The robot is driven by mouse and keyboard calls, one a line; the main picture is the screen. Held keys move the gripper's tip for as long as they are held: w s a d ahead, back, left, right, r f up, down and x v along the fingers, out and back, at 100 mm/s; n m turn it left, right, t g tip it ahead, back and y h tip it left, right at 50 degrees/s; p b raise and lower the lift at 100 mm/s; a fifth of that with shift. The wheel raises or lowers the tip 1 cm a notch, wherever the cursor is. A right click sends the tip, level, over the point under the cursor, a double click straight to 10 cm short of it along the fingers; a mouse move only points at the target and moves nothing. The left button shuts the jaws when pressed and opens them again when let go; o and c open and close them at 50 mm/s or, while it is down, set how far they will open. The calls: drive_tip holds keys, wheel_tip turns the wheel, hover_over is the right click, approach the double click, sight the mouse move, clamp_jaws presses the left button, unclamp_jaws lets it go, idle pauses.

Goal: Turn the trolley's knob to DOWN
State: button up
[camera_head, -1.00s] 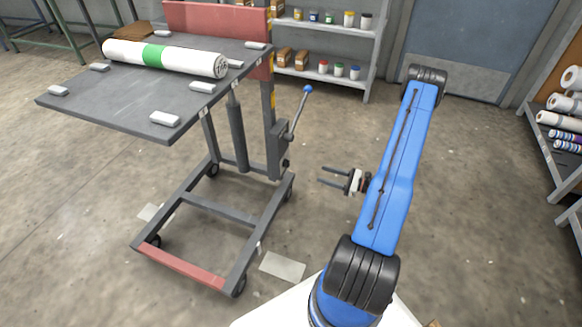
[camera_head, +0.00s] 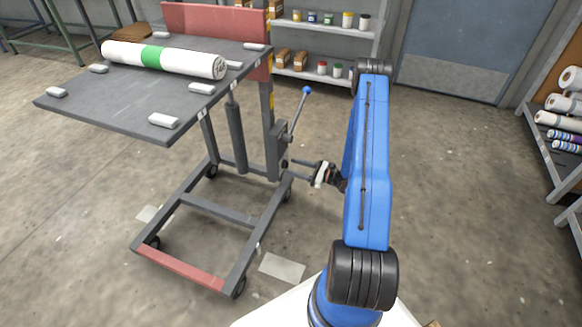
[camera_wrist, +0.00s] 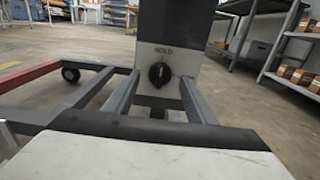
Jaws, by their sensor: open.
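The trolley (camera_head: 195,268) has a grey tabletop (camera_head: 120,90) on a low wheeled frame. Its black knob (camera_wrist: 159,74) sits on a pale plate low on the column in the wrist view, under the label HOLD (camera_wrist: 164,51). The knob's grip looks upright, towards HOLD; no DOWN label is readable. In the head view the knob (camera_head: 284,163) is a small dark spot at the column's foot. My gripper (camera_head: 293,170) is open and empty, its fingers pointing left at the knob. In the wrist view the fingers reach towards either side of it; contact cannot be told.
A white roll (camera_head: 190,60) with a green band lies on the tabletop among several pale blocks. A blue-knobbed lever (camera_head: 298,112) rises above the knob. Shelves with jars and boxes (camera_head: 312,73) stand behind, and a roll rack (camera_head: 560,150) at right. The floor right of my arm is clear.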

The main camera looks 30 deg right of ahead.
drive_tip(key=shift+x, duration=0.95)
drive_tip(key=c, duration=1)
